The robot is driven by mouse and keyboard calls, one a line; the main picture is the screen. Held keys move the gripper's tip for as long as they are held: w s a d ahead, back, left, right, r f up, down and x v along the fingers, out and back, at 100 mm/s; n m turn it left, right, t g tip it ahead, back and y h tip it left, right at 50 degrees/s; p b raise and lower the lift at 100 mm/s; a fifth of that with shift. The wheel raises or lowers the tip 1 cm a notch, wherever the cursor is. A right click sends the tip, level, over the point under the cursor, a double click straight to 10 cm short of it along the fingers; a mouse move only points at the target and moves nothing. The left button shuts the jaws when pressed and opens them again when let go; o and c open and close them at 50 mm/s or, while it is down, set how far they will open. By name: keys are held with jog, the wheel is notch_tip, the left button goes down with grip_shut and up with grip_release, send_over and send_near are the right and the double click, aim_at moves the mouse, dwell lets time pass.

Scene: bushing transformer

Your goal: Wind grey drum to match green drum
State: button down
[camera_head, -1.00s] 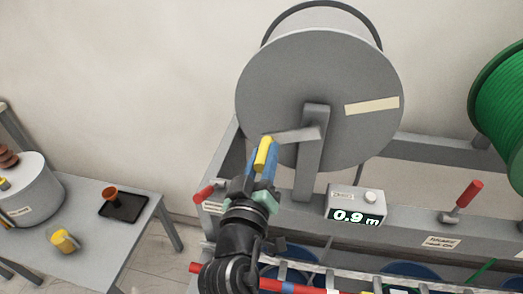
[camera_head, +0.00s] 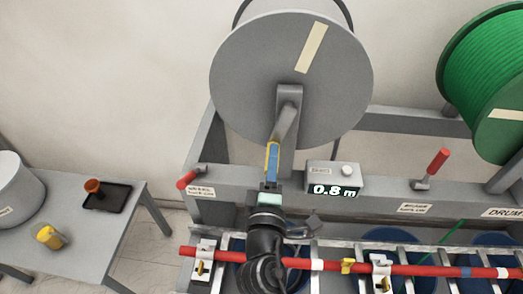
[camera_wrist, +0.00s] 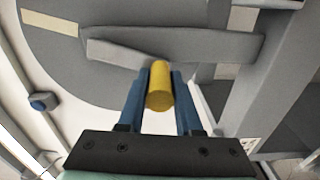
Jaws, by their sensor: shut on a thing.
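The grey drum (camera_head: 265,75) stands upright on its frame, with a cream strip (camera_head: 312,47) at its upper right. Its crank arm (camera_head: 285,122) points down and slightly left from the hub. My gripper (camera_head: 271,160) is shut on the yellow crank handle (camera_wrist: 160,88), which sits between the blue fingers in the wrist view. The green drum (camera_head: 490,75) is at the right, wound with green cable and partly cut off by the picture edge. A counter (camera_head: 334,180) below the grey drum reads 0.8 m.
Red-handled levers stand left (camera_head: 188,178) and right (camera_head: 434,167) of the counter. A red bar (camera_head: 330,264) runs along the front. A side table (camera_head: 85,235) at left holds a yellow piece (camera_head: 49,237) and a black tray (camera_head: 105,197).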

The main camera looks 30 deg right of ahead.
jog(key=shift+s+d+f+n+p, duration=0.1)
jog(key=shift+s+d+n+p, duration=0.4)
jog(key=shift+n, duration=0.35)
jog(key=shift+s+d+f+n+p, duration=0.1)
jog(key=shift+s+d+n+p, duration=0.3)
jog(key=shift+d+n, duration=0.35)
jog(key=shift+s+d+f+n+p, duration=0.1)
jog(key=shift+s+d+n+p, duration=0.35)
jog(key=shift+n, duration=0.45)
jog(key=shift+d, duration=0.1)
jog(key=c, duration=0.6)
grip_release()
jog(key=shift+r, duration=0.1)
jog(key=shift+w, duration=0.1)
jog(key=shift+a, duration=0.2)
